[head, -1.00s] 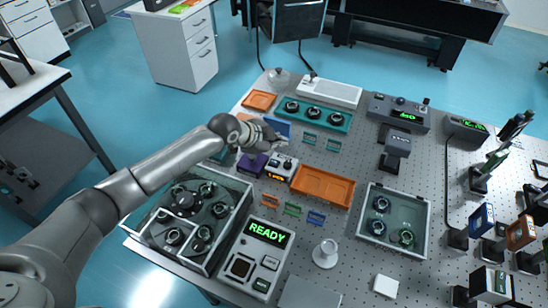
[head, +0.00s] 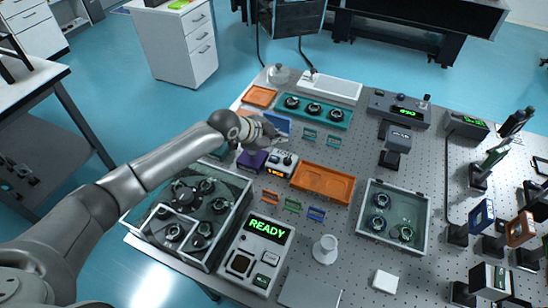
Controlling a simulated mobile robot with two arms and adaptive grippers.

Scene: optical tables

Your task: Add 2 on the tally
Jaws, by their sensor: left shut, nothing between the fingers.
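The tally appears to be the small pale box (head: 281,163) with an orange-lit display and knobs on top, near the table's left middle; its digits are too small to read surely. My left gripper (head: 279,139) is shut and empty, just behind and above this box in the picture. Whether it touches the box cannot be told. The gripper and wrist partly hide a blue tray (head: 283,125) behind them. My right gripper is not in view.
A purple block (head: 252,160) sits left of the box and an orange tray (head: 322,183) right of it. A teal rack (head: 312,112) stands behind. In front are small coloured stands, a READY panel (head: 266,229), a glass-walled case (head: 186,213) and a white cup (head: 326,248).

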